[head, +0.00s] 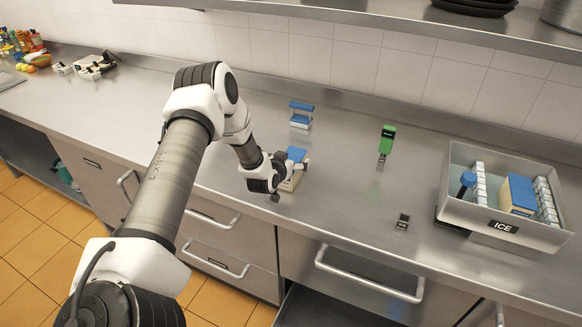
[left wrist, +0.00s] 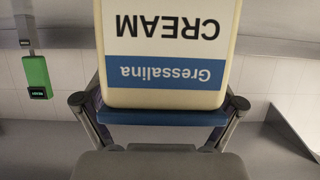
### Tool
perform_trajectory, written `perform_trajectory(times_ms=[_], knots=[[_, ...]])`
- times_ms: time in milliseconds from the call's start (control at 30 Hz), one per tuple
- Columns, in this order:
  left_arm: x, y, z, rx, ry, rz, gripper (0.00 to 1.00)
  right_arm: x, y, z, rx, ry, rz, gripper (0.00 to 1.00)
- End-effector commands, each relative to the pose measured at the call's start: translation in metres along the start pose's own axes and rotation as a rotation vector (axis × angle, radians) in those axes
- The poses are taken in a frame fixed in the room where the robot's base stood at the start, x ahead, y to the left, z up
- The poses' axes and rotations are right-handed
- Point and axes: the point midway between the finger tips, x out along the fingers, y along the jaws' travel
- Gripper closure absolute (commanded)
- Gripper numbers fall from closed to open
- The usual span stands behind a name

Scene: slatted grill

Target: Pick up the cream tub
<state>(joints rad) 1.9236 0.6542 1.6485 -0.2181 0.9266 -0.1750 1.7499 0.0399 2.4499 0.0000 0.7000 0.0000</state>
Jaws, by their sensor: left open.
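The cream tub (head: 297,154) stands on the steel counter, with a blue top and a cream-coloured body, partly hidden behind my left gripper (head: 289,179). In the left wrist view the tub (left wrist: 170,55) appears upside down and close, with "CREAM" and "Gressalina" on its label. My left gripper (left wrist: 158,102) is open, with its fingers spread to either side of the tub near its blue top. I cannot tell whether the fingers touch it. My right gripper is not in view.
A blue-topped item (head: 300,115) stands behind the tub. A grey ICE bin (head: 455,211) holds several containers at far right. The counter between is clear.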

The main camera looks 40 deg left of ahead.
Motion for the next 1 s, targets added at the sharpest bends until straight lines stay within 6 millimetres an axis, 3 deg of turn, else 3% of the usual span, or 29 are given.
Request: perform_trajectory(times_ms=[33,267,667,1000], knots=[[0.0,0.0,0.0,0.0,0.0,0.0,0.13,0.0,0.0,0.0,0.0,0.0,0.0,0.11],[0.0,0.0,0.001,0.0,-0.001,0.0,0.95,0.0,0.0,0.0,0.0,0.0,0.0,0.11],[-0.002,0.0,-0.003,0.0,-0.001,-0.001,0.96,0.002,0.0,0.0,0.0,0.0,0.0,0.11],[-0.015,0.005,-0.032,0.0,0.001,0.002,0.96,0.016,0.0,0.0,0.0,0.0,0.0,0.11]])
